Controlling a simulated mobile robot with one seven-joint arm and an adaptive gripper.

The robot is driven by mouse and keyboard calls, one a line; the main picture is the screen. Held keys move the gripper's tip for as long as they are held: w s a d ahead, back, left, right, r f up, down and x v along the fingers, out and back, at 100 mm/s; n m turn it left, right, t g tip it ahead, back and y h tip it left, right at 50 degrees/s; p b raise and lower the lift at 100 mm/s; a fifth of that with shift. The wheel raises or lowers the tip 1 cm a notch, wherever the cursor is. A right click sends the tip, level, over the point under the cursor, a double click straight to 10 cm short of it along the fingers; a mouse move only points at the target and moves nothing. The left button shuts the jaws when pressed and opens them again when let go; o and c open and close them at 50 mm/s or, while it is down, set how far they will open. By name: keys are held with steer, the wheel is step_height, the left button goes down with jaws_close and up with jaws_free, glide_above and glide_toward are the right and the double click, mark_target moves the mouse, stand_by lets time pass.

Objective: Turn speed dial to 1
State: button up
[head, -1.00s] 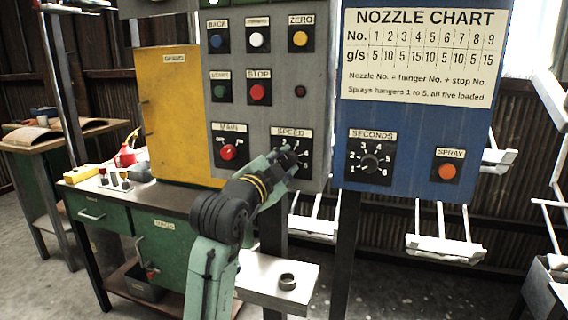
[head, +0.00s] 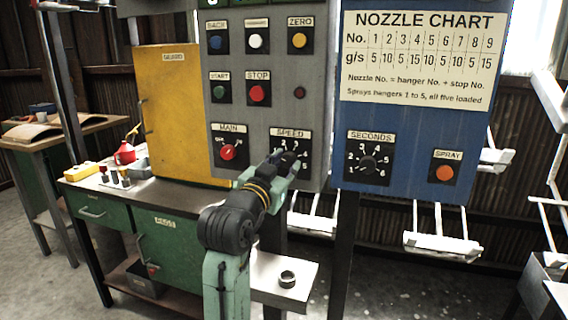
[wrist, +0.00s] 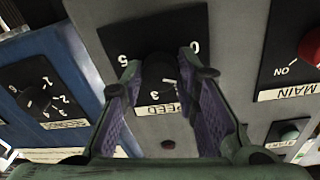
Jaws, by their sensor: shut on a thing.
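The speed dial is a dark knob (wrist: 160,76) on a black plate with white numbers, on the grey control panel. Its plate, under the SPEED label (head: 290,133), is partly covered by my gripper (head: 284,163) in the head view. In the wrist view the panel appears turned over, with 0, 5 and 3 legible around the knob. My gripper (wrist: 166,75) is shut on the knob, one purple-padded finger on each side. I cannot tell which number the knob points to.
The red MAIN switch (head: 228,152) is left of the speed dial. The SECONDS dial (head: 368,163) and orange SPRAY button (head: 445,173) are on the blue panel to the right. A grey shelf (head: 262,290) with a dark ring (head: 287,279) stands below.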

stand_by(0.3)
steer(key=o, duration=1.2)
steer(key=shift+c, duration=0.2)
steer(key=v, duration=1.2)
